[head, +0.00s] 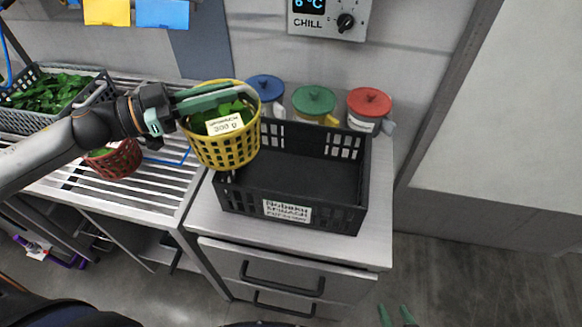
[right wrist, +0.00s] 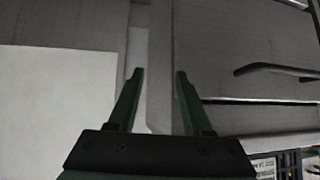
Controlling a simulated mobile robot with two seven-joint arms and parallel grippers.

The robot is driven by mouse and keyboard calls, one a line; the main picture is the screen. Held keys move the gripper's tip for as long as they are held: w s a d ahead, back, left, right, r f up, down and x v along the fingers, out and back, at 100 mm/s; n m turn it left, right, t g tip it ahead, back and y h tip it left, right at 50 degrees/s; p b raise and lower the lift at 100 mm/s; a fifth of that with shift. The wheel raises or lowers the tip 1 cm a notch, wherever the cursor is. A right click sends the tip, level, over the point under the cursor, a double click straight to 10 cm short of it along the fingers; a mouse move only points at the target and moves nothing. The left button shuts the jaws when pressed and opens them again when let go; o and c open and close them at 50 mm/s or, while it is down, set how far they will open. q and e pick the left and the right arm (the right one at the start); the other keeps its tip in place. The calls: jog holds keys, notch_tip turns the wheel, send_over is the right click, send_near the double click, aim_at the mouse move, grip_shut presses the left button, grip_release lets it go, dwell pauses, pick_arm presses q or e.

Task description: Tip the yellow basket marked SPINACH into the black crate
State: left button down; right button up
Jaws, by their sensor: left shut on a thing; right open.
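The yellow basket (head: 225,153) holds green leaves (head: 212,117) and carries a white tag (head: 225,125) reading 300 g; its other print is too small to read surely. My left gripper (head: 238,96) is shut on this basket at its rim. The basket looks roughly upright and overlaps the left end of the black crate (head: 335,217) in the head view. The crate stands on the counter, its visible floor is bare, and a white label is on its front. My right gripper (head: 397,314) is open and empty, low in front of the cabinet; it also shows in the right wrist view (right wrist: 160,75).
Blue (head: 266,88), green (head: 314,102) and red (head: 369,106) lidded jars stand behind the crate. A red basket (head: 116,160) sits on the slatted rack (head: 163,182) at left, below my left arm. A grey crate of greens (head: 35,122) stands further left. A CHILL panel (head: 327,19) is on the wall.

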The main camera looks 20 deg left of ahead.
pick_arm(q)
jog(key=shift+s+a+r+m+g+h, duration=0.15)
jog(key=shift+s+a+m+g+h, duration=0.45)
jog(key=shift+s+g, duration=0.4)
jog(key=shift+s+a+r+m+g+h, duration=0.15)
jog(key=shift+s+a+m+g+h, duration=0.35)
jog(key=shift+s+m+g, duration=0.4)
jog(key=shift+s+a+r+m+g+h, duration=0.15)
jog(key=shift+s+a+m+g+h, duration=0.45)
jog(key=shift+s+g, duration=0.4)
jog(key=shift+w, duration=0.15)
